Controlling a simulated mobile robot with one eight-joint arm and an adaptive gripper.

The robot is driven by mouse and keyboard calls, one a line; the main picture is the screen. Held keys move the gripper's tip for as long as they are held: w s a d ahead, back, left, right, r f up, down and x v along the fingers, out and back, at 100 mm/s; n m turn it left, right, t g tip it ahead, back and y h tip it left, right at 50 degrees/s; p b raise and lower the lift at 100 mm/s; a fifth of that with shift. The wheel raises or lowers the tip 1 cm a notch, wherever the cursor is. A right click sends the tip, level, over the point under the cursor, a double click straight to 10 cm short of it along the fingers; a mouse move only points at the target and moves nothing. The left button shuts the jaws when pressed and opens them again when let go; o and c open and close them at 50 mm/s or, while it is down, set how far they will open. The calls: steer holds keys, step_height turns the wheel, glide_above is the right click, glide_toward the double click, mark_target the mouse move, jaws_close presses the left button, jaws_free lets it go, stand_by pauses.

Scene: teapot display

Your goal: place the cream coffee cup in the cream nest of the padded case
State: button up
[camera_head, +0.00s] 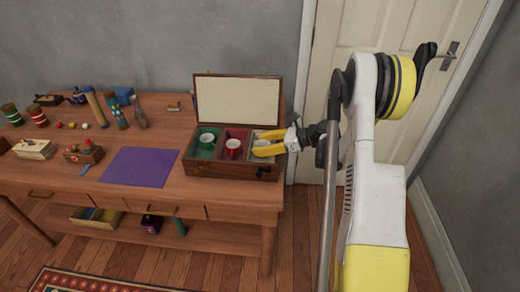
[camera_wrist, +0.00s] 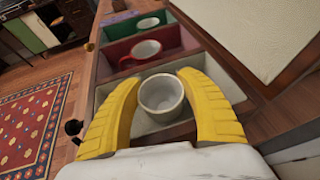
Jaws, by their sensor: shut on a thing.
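The open padded case (camera_head: 215,172) stands at the right end of the table, with green, red and cream compartments. The cream coffee cup (camera_wrist: 160,99) is upright between my gripper's yellow fingers (camera_wrist: 158,80), over or inside the cream nest (camera_wrist: 118,106). My gripper (camera_head: 256,144) reaches in from the right and is shut on the cup. I cannot tell whether the cup's base touches the nest floor. A green cup (camera_head: 207,138) sits in the green compartment and a red cup (camera_head: 233,144) in the red one.
The case's raised lid (camera_head: 237,101) stands behind the compartments. A purple mat (camera_head: 140,166) lies left of the case. A small toolbox (camera_head: 84,154), bottles and jars fill the table's left side. A door (camera_head: 380,30) is behind my arm.

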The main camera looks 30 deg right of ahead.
steer(key=shift+s+a+f, duration=0.1)
steer(key=shift+s+f, duration=0.05)
steer(key=shift+f, duration=0.4)
steer(key=shift+c, duration=0.6)
steer(key=o, duration=1.4)
steer(key=shift+s+f, duration=0.1)
steer(key=shift+c, duration=0.2)
